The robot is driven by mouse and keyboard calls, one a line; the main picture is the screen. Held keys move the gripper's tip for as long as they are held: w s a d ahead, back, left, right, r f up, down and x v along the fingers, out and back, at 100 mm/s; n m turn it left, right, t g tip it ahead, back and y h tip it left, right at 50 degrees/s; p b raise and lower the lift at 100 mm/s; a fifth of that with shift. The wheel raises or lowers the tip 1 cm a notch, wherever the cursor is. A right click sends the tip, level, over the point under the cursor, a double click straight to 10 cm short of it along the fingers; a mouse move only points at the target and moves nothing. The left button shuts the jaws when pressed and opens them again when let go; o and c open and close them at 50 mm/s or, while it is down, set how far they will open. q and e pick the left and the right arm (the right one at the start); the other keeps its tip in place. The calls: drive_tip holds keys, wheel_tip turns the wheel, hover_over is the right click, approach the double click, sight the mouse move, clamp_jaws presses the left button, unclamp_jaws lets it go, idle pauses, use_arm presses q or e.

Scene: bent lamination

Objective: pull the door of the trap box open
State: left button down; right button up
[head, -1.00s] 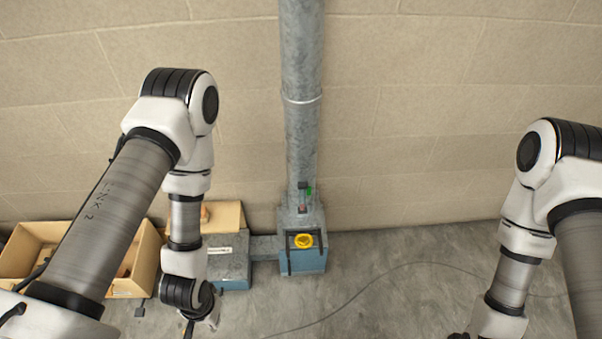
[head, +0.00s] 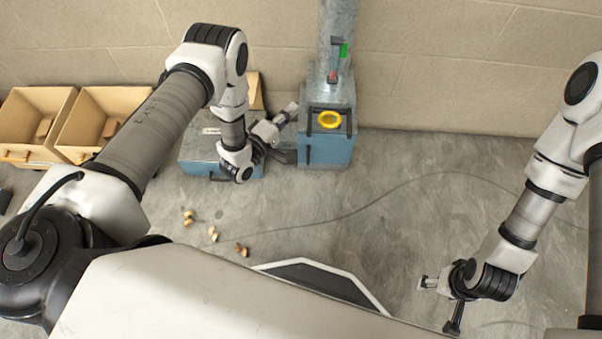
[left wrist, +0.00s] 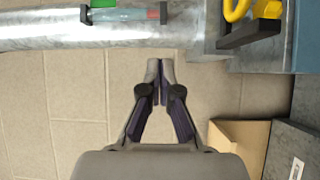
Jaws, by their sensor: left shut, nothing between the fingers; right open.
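The trap box appears to be the grey-topped blue box (head: 327,153) at the foot of the metal pipe. A yellow ring (head: 330,119) sits on its top between dark bars; the ring also shows in the left wrist view (left wrist: 236,11). I cannot clearly tell the door's outline; no open gap shows. My left gripper (head: 293,109) is shut and empty, just left of the box's upper part. In the left wrist view its closed fingers (left wrist: 160,68) point at the pipe, apart from the ring and the dark bar. My right gripper (head: 433,306) is open and empty, low over the floor at the right.
The metal pipe (head: 338,35) carries a green and red part (head: 343,52). A low blue-grey box (head: 205,153) stands left, behind my left wrist. Cardboard bins (head: 30,108) stand further left. Small brown pieces (head: 213,233) and a cable (head: 400,186) lie on the floor.

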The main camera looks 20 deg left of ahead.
use_arm(q)
drive_tip(key=s+a+f+b, duration=0.1)
drive_tip(key=s+f+b, duration=0.2)
drive_tip(key=f+b, duration=0.85)
drive_tip(key=s+f+b, duration=0.3)
drive_tip(key=f+b, duration=0.2)
drive_tip(key=f, duration=1.3)
drive_tip(key=b+x, duration=0.4)
drive_tip(key=x, duration=0.5)
drive_tip(key=shift+w, duration=0.35)
use_arm(e)
wheel_tip(320, 180, down, 25)
drive_tip(key=shift+w, duration=0.2)
use_arm(q)
drive_tip(key=shift+s, duration=0.1)
use_arm(e)
drive_tip(key=shift+d, duration=0.1)
